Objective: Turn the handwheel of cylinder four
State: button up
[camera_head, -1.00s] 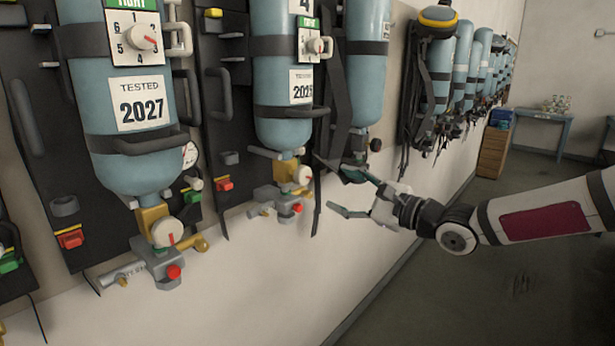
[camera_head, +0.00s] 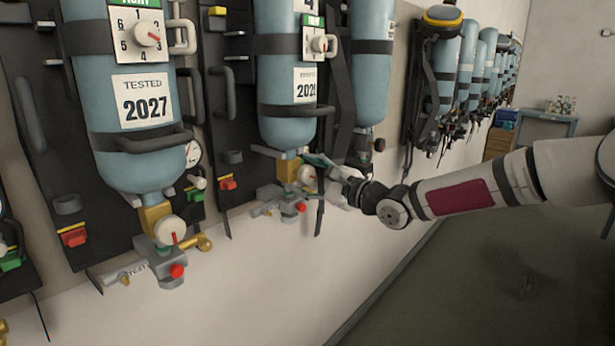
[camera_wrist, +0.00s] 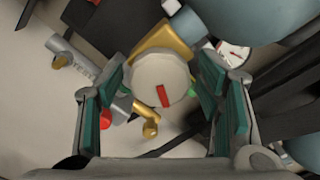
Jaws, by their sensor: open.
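A pale round handwheel (camera_head: 306,175) with a red mark sits on the brass valve (camera_head: 287,167) under the middle blue cylinder (camera_head: 285,85), tagged 2025; the label at its top is cut off by the frame. My gripper (camera_head: 313,178) is open at this handwheel, coming from the right, and covers part of it. In the wrist view the handwheel (camera_wrist: 160,82) lies between my two green-padded fingers, with a gap on each side. Its red mark points down and slightly right there. I cannot tell how deep the fingers reach around it.
A nearer cylinder (camera_head: 130,90), tagged 2027, has its own handwheel (camera_head: 170,231) at the left. A grey fitting with a red button (camera_head: 300,207) sits just below my gripper. A black strap (camera_head: 340,90) hangs close by. The floor at the right is clear.

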jog(key=shift+c, duration=0.2)
jog(key=c, duration=1.1)
jog(key=shift+c, duration=0.2)
